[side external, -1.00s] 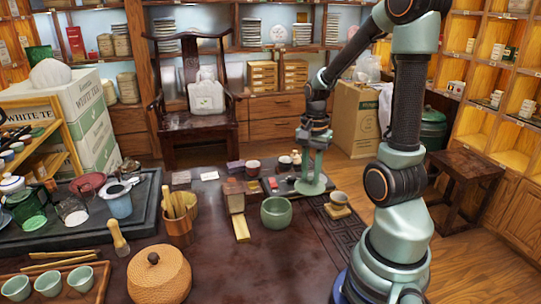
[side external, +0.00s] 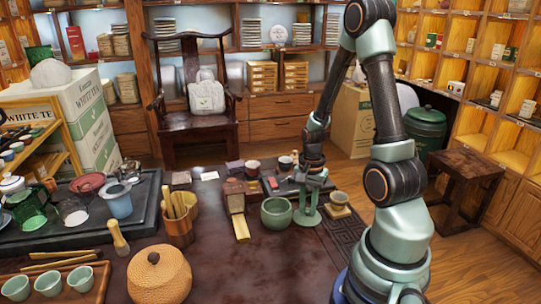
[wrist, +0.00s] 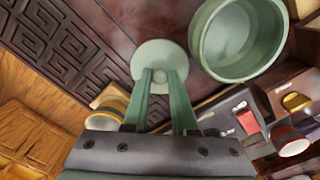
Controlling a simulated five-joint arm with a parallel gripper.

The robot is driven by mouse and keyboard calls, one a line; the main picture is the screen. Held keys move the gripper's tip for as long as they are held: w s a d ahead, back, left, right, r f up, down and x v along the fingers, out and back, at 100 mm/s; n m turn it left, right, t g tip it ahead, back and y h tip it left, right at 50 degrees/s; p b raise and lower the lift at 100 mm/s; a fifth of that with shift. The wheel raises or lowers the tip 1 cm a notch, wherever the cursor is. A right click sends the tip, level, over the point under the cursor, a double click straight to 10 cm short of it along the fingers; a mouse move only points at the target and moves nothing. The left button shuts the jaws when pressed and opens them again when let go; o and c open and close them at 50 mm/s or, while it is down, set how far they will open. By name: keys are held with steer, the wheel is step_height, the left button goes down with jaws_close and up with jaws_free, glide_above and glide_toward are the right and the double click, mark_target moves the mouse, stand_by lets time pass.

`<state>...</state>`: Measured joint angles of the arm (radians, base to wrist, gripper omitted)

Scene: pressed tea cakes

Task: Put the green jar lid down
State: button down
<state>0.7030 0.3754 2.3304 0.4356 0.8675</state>
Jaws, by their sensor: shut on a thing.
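The green jar lid (wrist: 152,52) is a pale green disc with a small knob, at the tips of my gripper (wrist: 160,78) in the wrist view. My two green fingers are shut on its knob. In the side view my gripper (side external: 308,207) points down, with the lid (side external: 307,217) low at the table. I cannot tell whether the lid touches the table. A round green open jar (side external: 276,213) stands just left of the lid. In the wrist view the jar (wrist: 282,35) shows at the upper right, apart from the lid.
A small cup on a wooden stand (side external: 339,202) is close on the right. A patterned dark mat (side external: 345,232) lies beneath that side. A wooden block (side external: 242,230) is left of the jar, and small boxes and cups lie behind. The table's front middle (side external: 245,270) is clear.

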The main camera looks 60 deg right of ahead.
mark_target(307, 209)
steer(key=shift+f, duration=0.15)
steer(key=c, duration=0.7)
jaws_free()
step_height(307, 209, up, 11)
steer(key=shift+w+a+r+n+t, duration=0.9)
steer(key=shift+a+r+n, duration=1.2)
steer(key=shift+a+n, duration=1.05)
steer(key=shift+w+a+r+n+t, duration=0.9)
steer(key=shift+a+r+n, duration=1.2)
steer(key=shift+a+n, duration=1.05)
steer(key=shift+w+a+r+n+t, duration=0.9)
steer(key=shift+a+r+n, duration=1.5)
steer(key=shift+a, duration=1.2)
steer(key=shift+s+f+n, duration=0.1)
steer(key=shift+f+n, duration=0.2)
